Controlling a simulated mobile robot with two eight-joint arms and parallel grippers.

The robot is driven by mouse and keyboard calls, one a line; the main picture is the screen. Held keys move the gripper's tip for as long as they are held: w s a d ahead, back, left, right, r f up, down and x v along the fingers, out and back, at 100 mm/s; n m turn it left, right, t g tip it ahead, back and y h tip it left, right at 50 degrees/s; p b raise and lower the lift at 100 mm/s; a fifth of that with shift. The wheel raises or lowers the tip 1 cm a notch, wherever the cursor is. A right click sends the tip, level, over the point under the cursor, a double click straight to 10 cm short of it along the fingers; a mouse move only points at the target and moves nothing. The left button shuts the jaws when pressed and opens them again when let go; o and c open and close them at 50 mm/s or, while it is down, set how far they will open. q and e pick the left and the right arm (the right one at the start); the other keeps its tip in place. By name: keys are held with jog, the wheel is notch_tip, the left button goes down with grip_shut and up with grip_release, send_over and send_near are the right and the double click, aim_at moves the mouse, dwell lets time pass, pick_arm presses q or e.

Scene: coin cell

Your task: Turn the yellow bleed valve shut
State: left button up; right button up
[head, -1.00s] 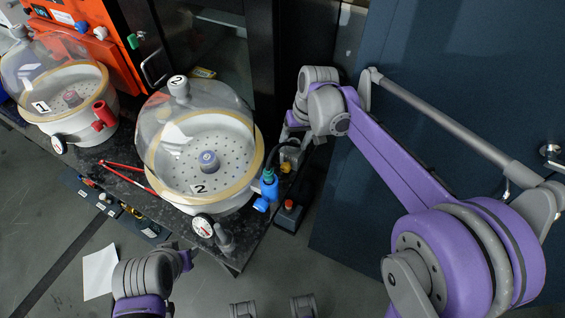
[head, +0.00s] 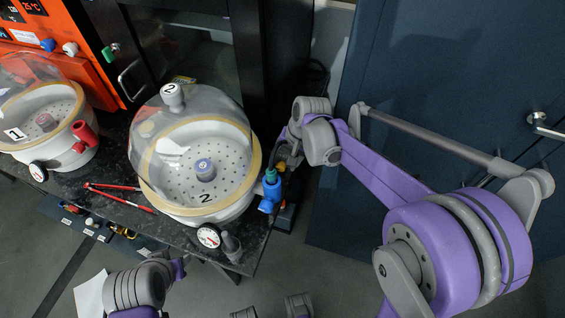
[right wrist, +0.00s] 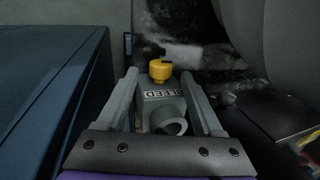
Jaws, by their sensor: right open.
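The yellow bleed valve knob (right wrist: 160,70) shows in the right wrist view, on top of a grey body (right wrist: 163,97) with lettering that reads like BLEED. My right gripper (right wrist: 158,76) is open, with one finger on each side of the valve. I cannot tell whether either finger touches it. In the head view my right gripper (head: 287,143) is beside the right-hand vacuum chamber, and the yellow knob is mostly hidden there. My left arm shows at the lower left, but I cannot make out its jaws.
Chamber 2 (head: 233,205) has a clear dome, a gauge (head: 208,236) and a blue valve (head: 269,193). Chamber 1 (head: 75,152) stands left of it on a dark counter (head: 120,177). Red tongs (head: 122,187) lie between them. A dark blue cabinet (head: 440,80) is at right.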

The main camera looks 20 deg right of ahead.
jog(key=shift+x, duration=1)
grip_shut()
